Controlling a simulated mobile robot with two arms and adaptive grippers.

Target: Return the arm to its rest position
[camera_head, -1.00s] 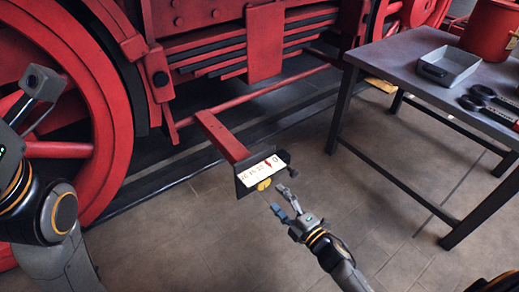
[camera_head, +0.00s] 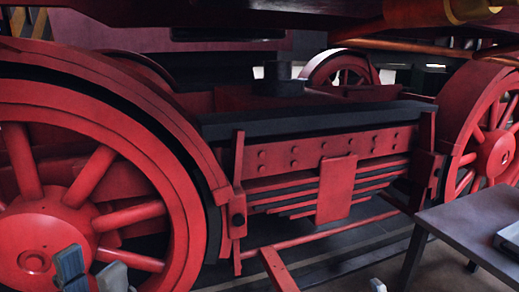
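My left gripper (camera_head: 92,265) shows at the bottom left in front of the large red wheel (camera_head: 45,235). Its two grey fingers stand apart with nothing between them; the rest of the arm is below the frame. A small pale tip (camera_head: 378,285), seemingly of my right gripper, just shows at the bottom edge, right of the red bar (camera_head: 278,270). The rest of that gripper is out of view, so its opening cannot be judged.
The red locomotive frame with its leaf springs (camera_head: 330,190) fills the middle. Another red wheel (camera_head: 493,140) stands at the right. A grey table (camera_head: 465,225) with part of a tray (camera_head: 508,240) is at the lower right. Pipes cross the top right.

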